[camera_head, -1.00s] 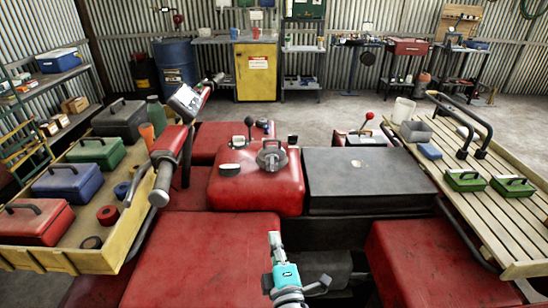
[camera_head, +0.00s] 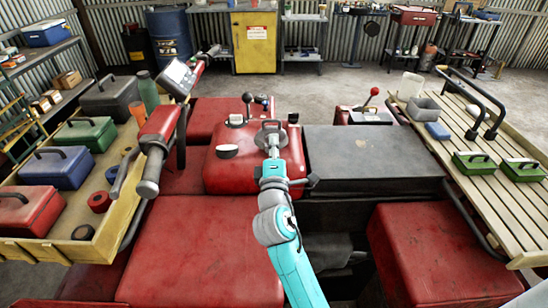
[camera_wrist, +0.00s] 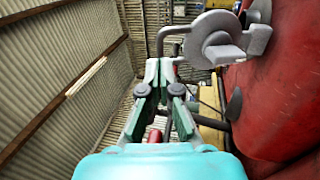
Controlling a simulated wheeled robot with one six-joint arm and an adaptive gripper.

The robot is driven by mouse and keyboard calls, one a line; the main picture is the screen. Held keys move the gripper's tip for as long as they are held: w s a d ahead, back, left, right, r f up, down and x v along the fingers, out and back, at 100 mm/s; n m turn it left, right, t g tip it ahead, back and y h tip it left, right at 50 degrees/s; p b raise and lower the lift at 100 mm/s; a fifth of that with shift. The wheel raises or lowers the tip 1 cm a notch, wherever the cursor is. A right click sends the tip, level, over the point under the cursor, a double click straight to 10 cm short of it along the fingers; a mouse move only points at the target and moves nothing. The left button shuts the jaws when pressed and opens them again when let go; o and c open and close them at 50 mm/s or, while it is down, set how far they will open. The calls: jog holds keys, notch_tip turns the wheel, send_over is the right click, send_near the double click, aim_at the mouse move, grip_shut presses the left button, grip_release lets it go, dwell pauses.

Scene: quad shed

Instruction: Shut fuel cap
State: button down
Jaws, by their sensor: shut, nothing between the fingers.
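The grey metal fuel cap (camera_head: 268,126) is on top of the red tank (camera_head: 230,175) in the middle of the head view. In the wrist view the cap (camera_wrist: 214,40) shows as a round grey disc with a flat tab, at the upper right. Its lid looks raised, but its exact angle is hard to tell. My gripper (camera_head: 273,143) is shut and empty, just in front of the cap and partly hiding it in the head view. In the wrist view the fingers (camera_wrist: 166,72) are to the left of the cap. I cannot tell whether they touch it.
A white-topped black knob (camera_head: 227,151) and a black lever (camera_head: 248,98) stand left of the cap. The handlebar (camera_head: 155,150) rises further left. A black box (camera_head: 370,150) lies right of the tank. Wooden racks (camera_head: 480,190) with cases flank both sides.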

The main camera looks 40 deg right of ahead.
aim_at(273, 129)
jog(key=shift+x, duration=2.4)
